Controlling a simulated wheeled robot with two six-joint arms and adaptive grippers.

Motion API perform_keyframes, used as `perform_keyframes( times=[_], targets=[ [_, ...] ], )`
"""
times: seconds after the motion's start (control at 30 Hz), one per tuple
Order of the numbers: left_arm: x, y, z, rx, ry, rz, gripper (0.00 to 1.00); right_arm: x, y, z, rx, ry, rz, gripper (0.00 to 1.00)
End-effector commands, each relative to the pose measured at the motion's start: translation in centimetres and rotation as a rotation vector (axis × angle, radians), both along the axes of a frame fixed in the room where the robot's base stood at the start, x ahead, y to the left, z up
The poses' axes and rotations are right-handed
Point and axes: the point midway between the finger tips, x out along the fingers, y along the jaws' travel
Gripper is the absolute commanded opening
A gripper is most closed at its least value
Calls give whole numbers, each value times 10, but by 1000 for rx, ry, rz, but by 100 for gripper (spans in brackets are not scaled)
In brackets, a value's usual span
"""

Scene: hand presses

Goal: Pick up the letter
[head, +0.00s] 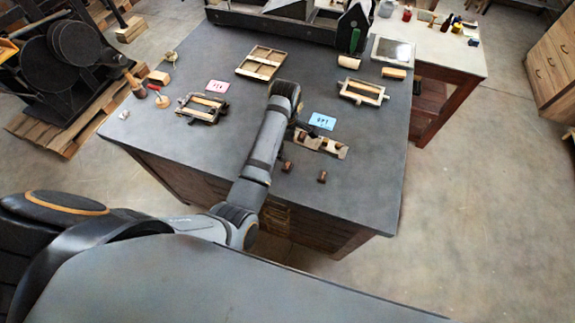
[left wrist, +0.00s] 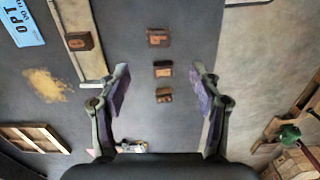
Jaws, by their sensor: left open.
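Small brown letter blocks lie on the dark grey table top. In the head view one (head: 286,166) is beside my left arm and another (head: 322,176) is to its right. In the left wrist view three blocks stand in a column, top (left wrist: 158,38), middle (left wrist: 163,70) and lower (left wrist: 164,95), seen between my fingers. Another block (left wrist: 79,41) is at upper left. My left gripper (left wrist: 160,88) is open, with nothing between its pads that I can see held. In the head view the left gripper (head: 298,124) is partly hidden by its own arm. My right gripper is not seen.
A blue card (head: 322,121) and a pale wooden tray (head: 325,146) lie close to my left gripper. Wooden frames (head: 262,63) (head: 363,91), a pink card (head: 217,86) and a metal-framed piece (head: 202,108) lie farther off. The right front of the table (head: 365,195) is clear.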

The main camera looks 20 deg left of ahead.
Motion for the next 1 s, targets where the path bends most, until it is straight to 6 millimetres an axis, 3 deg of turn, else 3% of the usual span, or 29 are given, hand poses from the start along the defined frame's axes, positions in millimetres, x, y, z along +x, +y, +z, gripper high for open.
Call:
perform_keyframes(
  times=[0.3, 0.53, 0.7, 0.8, 1.0],
  targets=[
    [-1, 0, -47, 0, 2, -3, 64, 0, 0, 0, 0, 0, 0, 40],
    [0, -1, -57, 0, 0, -3, 64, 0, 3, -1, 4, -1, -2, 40],
    [1, -6, -86, 0, 3, -4, 64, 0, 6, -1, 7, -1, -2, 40],
    [2, -6, -105, 0, -2, -3, 64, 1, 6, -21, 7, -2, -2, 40],
    [3, -6, -107, 0, -2, -3, 64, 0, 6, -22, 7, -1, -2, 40]
  ],
)
